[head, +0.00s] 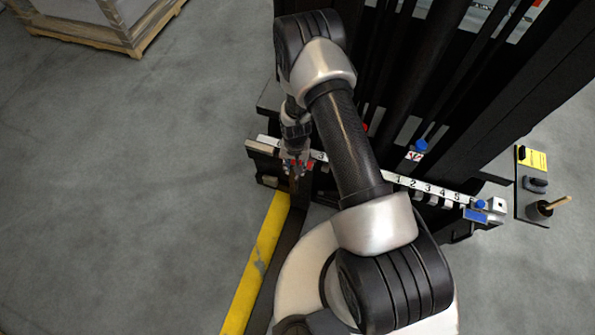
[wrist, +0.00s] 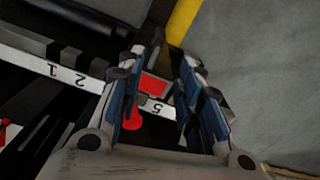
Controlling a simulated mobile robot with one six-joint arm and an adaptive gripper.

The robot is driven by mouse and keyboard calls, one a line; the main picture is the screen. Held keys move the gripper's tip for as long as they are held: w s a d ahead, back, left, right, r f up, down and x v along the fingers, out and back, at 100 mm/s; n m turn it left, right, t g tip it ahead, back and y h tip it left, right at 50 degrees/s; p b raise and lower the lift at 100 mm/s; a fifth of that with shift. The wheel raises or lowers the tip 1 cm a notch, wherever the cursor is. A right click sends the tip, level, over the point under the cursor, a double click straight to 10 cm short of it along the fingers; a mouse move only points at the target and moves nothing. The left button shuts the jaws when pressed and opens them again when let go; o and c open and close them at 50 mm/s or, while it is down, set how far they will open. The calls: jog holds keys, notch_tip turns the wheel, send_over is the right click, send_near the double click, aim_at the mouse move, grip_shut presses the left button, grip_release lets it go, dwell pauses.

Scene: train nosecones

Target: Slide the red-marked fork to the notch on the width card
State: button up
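My gripper (head: 295,170) is at the left part of the dark carriage. In the wrist view its two blue-padded fingers (wrist: 162,85) stand apart on either side of a red mark (wrist: 154,87), with a visible gap at the right finger. I cannot tell whether either finger touches it. The fork carrying the mark shows as a dark strip (head: 287,245) running toward me from below the gripper. The white number scale (head: 428,188) crosses the carriage; the wrist view shows a 5 near the fingers. A yellow card (head: 533,159) is on a panel at the right; I cannot make out a notch.
A yellow stripe (head: 257,260) runs along the fork's left side. A blue knob (head: 421,146) and a blue-capped end piece (head: 480,204) are on the right part of the carriage. A pallet (head: 120,45) stands at the back left. The grey floor on the left is clear.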

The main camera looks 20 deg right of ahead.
aim_at(296, 186)
jog(key=shift+s+f, duration=0.1)
jog(key=shift+f, duration=0.8)
notch_tip(296, 186, down, 17)
jog(key=b, duration=0.6)
jog(key=shift+r, duration=0.2)
jog(key=shift+c, duration=0.4)
grip_shut()
